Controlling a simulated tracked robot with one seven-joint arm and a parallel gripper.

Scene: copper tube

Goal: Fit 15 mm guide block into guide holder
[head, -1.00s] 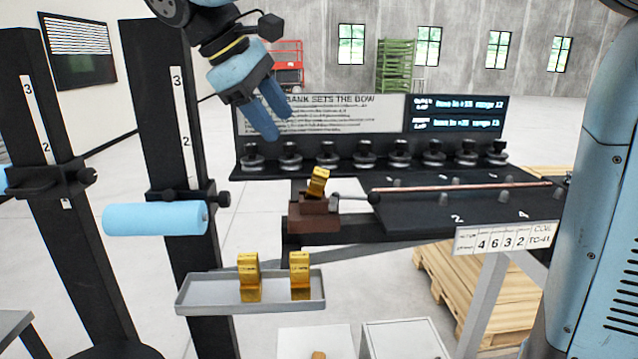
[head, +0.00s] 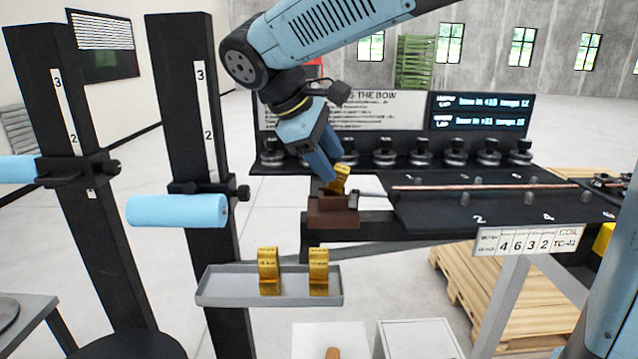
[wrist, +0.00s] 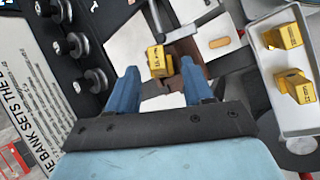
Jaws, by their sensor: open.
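A gold guide block (head: 341,178) sits tilted at the brown guide holder (head: 333,210) at the left end of the bench. It also shows in the wrist view (wrist: 158,62), ahead of my fingertips; its marking is too small to read surely. Whether it is seated cannot be told. My gripper (head: 331,172) is open and empty, its blue fingers pointing down close to this block. In the wrist view my gripper (wrist: 168,82) has its fingers spread to either side of the block's line. Two more gold blocks stand on a grey tray (head: 225,290), a left one (head: 269,270) and a right one (head: 318,271).
A copper tube (head: 480,186) runs along the dark bench to the right of the holder. A row of black knobs (head: 420,152) stands behind it. A post with a blue roller (head: 175,211) stands left. White boxes (head: 415,340) lie below the tray.

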